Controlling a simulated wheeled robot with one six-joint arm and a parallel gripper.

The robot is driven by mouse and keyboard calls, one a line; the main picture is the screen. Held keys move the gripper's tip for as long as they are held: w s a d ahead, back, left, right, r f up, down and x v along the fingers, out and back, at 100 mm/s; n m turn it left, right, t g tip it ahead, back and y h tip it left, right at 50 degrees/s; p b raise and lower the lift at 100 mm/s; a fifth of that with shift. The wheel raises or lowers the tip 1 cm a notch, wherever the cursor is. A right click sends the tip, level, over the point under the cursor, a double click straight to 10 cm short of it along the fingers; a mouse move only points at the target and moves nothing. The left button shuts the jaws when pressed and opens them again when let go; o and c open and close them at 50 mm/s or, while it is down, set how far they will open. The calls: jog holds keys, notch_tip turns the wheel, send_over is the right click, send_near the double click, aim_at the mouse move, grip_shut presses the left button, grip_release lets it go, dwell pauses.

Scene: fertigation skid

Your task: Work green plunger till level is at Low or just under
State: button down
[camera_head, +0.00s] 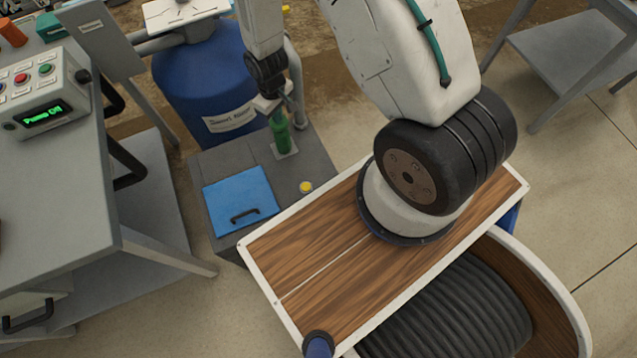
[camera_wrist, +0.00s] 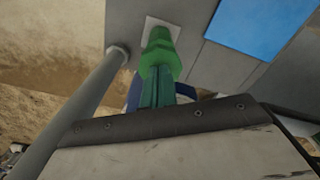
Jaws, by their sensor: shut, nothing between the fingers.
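The green plunger (camera_head: 281,137) stands upright on a pale square plate on top of the grey box, in front of the blue tank. In the wrist view the green plunger (camera_wrist: 159,52) is straight ahead of my gripper. My gripper (camera_head: 275,112) is shut and empty, pointing down at the plunger's upper end. In the wrist view my gripper (camera_wrist: 162,94) appears close over the plunger; I cannot tell whether they touch. No level scale or Low mark can be read in either view.
A blue lid (camera_head: 240,200) with a black handle and a yellow round cap (camera_head: 306,187) are on the grey box (camera_head: 205,160). The blue tank (camera_head: 205,85) stands behind. A control box (camera_head: 43,95) on the left bench reads "Pump Off". A grey pipe (camera_wrist: 75,115) runs beside the plunger.

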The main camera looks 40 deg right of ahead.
jog(key=shift+r, duration=2.8)
jog(key=shift+f, duration=3.65)
jog(key=shift+r, duration=3.65)
jog(key=shift+f, duration=0.1)
